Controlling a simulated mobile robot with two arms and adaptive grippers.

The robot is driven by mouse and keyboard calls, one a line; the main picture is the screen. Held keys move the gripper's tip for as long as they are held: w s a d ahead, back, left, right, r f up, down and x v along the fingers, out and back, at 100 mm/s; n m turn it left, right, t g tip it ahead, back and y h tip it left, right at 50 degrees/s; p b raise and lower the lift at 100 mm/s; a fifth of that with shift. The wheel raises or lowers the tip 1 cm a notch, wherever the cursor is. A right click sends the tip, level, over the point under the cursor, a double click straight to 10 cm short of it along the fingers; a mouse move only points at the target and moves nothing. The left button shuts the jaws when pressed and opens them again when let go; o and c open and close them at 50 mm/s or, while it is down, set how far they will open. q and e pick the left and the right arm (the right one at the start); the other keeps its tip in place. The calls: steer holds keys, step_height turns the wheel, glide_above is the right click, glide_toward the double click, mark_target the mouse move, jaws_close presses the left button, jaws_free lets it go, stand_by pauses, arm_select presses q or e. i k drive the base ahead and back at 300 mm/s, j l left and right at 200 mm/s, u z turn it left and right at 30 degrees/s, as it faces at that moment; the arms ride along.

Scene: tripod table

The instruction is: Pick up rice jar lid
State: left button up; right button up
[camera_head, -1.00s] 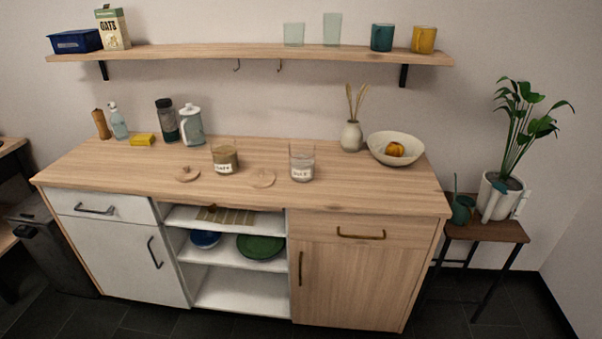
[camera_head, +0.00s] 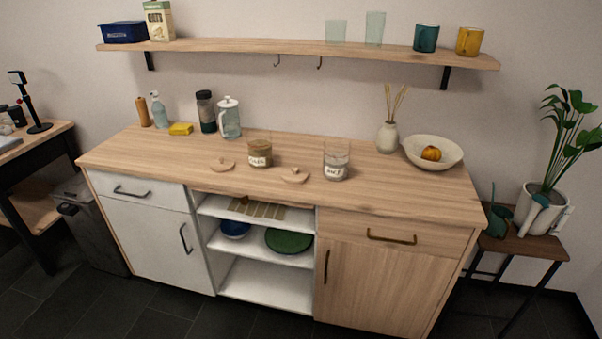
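Two round light wooden lids with small knobs lie flat on the wooden counter (camera_head: 400,193). The left lid (camera_head: 222,165) is left of a glass jar with brownish contents (camera_head: 259,152). The right lid (camera_head: 295,176) lies between that jar and a second glass jar with paler contents (camera_head: 336,160). Both jars stand upright and appear open. Their labels are too small to read surely, so I cannot tell which lid belongs to the rice jar. Neither of my grippers is in view.
A vase (camera_head: 387,137) and a white bowl (camera_head: 433,153) stand at the right. A shelf (camera_head: 300,49) hangs above. The counter's front right is clear.

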mark_target(295, 174)
steer(key=i+l+u, duration=0.3)
steer(key=i, duration=0.2)
steer(key=i+l+u, duration=0.3)
steer(key=i+l, duration=0.1)
steer(key=l, duration=0.1)
